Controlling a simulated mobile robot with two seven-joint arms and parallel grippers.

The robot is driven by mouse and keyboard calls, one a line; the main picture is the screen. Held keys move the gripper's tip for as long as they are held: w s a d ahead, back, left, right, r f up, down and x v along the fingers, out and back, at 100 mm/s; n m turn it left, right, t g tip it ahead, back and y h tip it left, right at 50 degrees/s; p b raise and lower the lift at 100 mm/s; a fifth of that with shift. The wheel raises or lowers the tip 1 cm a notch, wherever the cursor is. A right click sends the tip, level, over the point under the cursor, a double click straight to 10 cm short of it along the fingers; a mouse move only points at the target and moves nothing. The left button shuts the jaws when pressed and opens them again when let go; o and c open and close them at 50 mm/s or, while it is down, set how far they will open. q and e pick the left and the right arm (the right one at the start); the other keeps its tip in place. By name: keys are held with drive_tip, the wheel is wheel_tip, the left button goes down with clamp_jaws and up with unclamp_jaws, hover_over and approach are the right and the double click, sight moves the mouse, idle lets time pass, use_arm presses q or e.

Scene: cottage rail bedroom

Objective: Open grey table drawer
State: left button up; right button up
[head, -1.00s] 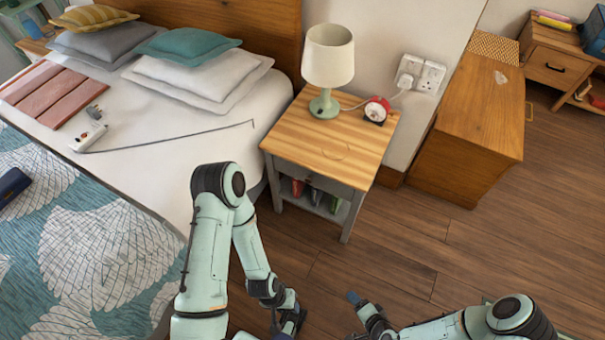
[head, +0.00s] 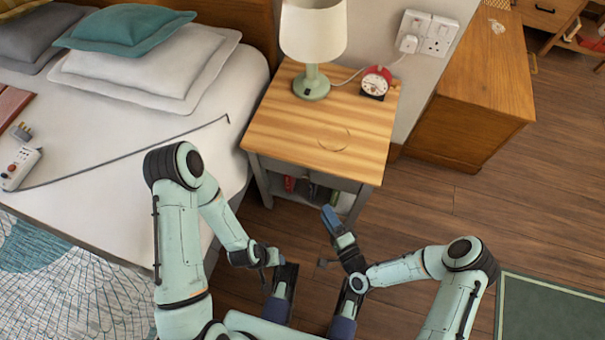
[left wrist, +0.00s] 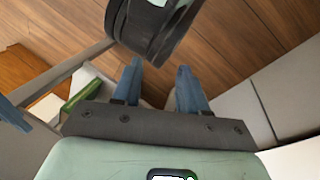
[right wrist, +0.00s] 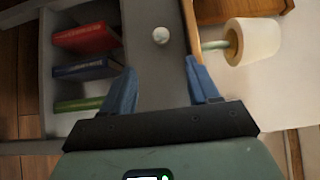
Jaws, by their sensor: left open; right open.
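The grey bedside table (head: 256,178) has a striped wooden top, with a grey drawer front just below it. The drawer looks shut. In the right wrist view the drawer front (right wrist: 157,68) bears a round pale knob (right wrist: 161,35). My right gripper (head: 329,216) is open in front of the table; in its wrist view the open fingers (right wrist: 163,92) straddle the knob's line, with the knob ahead of them. I cannot tell any contact. My left gripper (left wrist: 160,82) is open and empty, low before the table; a dark part of my other arm crosses ahead of it.
A lamp (head: 313,38) and a red alarm clock (head: 375,82) stand on the table. Several books (right wrist: 88,38) lie in the open shelf below. The bed (head: 120,115) is close on the left; a wooden cabinet (head: 470,100) stands right. Floor (head: 420,205) between is clear.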

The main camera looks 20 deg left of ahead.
sight(307, 181)
drive_tip(key=b+x, duration=0.1)
drive_tip(key=x, duration=1.2)
drive_tip(key=shift+a+b, duration=0.1)
drive_tip(key=shift+b, duration=0.3)
use_arm(q)
drive_tip(key=w+f, duration=0.1)
drive_tip(key=w+a+f+t, duration=0.1)
drive_tip(key=w, duration=0.1)
drive_tip(key=shift+a+y, duration=0.2)
drive_tip(key=shift+y, duration=0.1)
use_arm(e)
drive_tip(key=shift+r, duration=0.1)
clamp_jaws()
